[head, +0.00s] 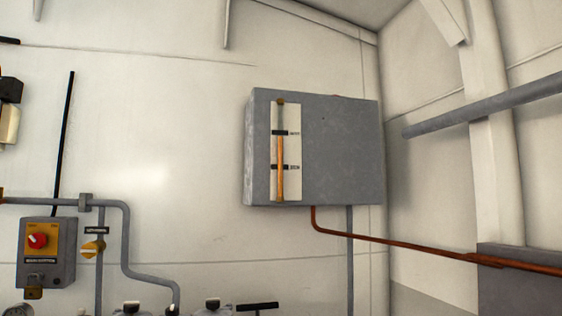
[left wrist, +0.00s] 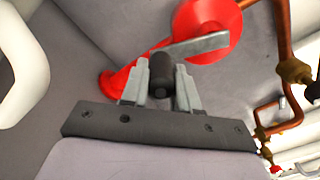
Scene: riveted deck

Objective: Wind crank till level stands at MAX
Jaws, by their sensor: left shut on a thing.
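In the left wrist view, my left gripper (left wrist: 160,85) is shut on the black crank handle (left wrist: 161,72). The crank's flat grey arm (left wrist: 200,47) runs from near the handle to a red round hub (left wrist: 208,22). In the head view, a level gauge (head: 293,184) with a white backing plate is on the front of a grey tank (head: 345,150). Its orange column (head: 280,150) rises past the lower black mark (head: 286,167) to about the upper black mark (head: 286,133). The mark labels are too small to read surely. My right gripper is in neither view.
A control box with a red knob (head: 38,241) and a yellow valve knob (head: 92,248) are at lower left in the head view. A copper pipe (head: 400,245) runs right from under the tank. Copper pipes (left wrist: 287,45) also stand right of the hub in the wrist view.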

